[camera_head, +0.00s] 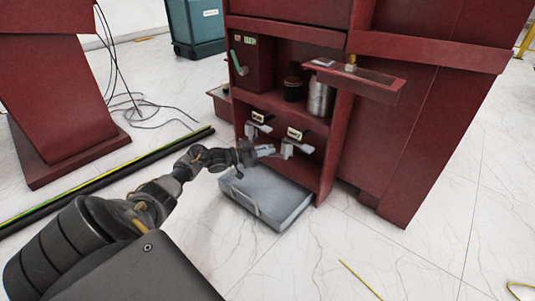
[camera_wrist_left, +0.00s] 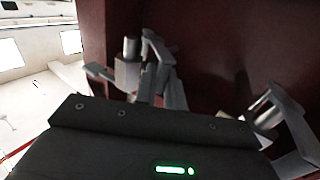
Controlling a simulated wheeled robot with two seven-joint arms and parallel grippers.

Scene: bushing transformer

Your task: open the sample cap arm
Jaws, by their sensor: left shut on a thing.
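Two grey metal fittings stick out of the red cabinet's lower bay, each below a small label: a left fitting (camera_head: 252,132) and a right fitting (camera_head: 288,150). My left gripper (camera_head: 270,151) reaches in from the left and is shut on the small grey arm at the right fitting, which I take as the sample cap arm. In the left wrist view, a grey fitting (camera_wrist_left: 127,70) stands close beside my gripper's fingers (camera_wrist_left: 165,85), and another grey fitting (camera_wrist_left: 272,108) is at the right. The exact grip is partly hidden. My right gripper is not in view.
A grey tray (camera_head: 265,200) lies on the floor below the fittings. A shelf above holds a metal bottle (camera_head: 320,98) and a dark jar (camera_head: 293,88). A red ledge (camera_head: 370,82) juts out at upper right. The front floor is mostly clear.

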